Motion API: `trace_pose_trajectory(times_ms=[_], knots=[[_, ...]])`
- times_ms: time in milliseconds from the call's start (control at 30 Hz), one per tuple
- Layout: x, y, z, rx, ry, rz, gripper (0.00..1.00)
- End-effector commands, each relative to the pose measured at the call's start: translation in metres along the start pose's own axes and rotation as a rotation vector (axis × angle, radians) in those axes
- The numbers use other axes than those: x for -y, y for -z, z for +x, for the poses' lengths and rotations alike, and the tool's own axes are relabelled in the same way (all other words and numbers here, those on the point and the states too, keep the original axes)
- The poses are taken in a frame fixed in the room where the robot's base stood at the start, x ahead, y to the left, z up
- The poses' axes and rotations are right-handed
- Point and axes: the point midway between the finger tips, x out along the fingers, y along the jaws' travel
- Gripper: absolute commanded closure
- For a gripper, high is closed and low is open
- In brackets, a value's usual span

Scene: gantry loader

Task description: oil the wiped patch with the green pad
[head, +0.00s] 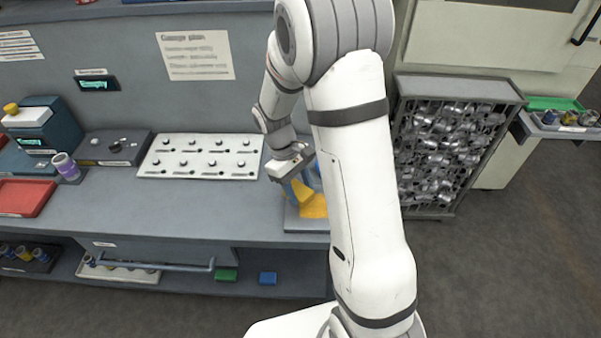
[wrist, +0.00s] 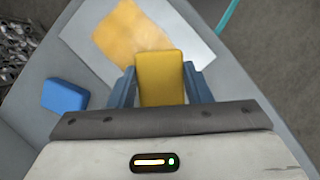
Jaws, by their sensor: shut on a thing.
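My gripper (wrist: 162,82) is shut on a yellow pad (wrist: 160,70), held between its two blue fingers. In the head view my gripper (head: 298,190) is low over the bench's right end. Under it lies a light grey plate (wrist: 185,35) with a yellow-orange patch (wrist: 128,35); the patch (head: 314,207) shows partly in the head view. The pad overlaps the patch's near edge in the wrist view; I cannot tell whether it touches. A green pad (head: 227,275) lies on the shelf below the bench, apart from my gripper. My arm hides part of the plate.
A blue pad (wrist: 64,96) lies on the bench beside the plate; another blue block (head: 267,278) is on the lower shelf. A white pegged board (head: 200,170) stands left of my gripper. A bin of metal parts (head: 450,150) stands right. The bench front is clear.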

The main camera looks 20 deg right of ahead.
Motion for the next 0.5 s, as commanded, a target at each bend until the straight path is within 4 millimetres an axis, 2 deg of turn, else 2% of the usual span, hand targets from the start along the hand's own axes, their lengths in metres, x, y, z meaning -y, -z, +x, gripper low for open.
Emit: trace_pose_trajectory(times_ms=[33, 500], knots=[[0.000, -0.003, -0.008, 0.000, 0.000, 0.001, 0.77], [-0.002, -0.019, -0.043, -0.001, 0.001, 0.004, 0.77]])
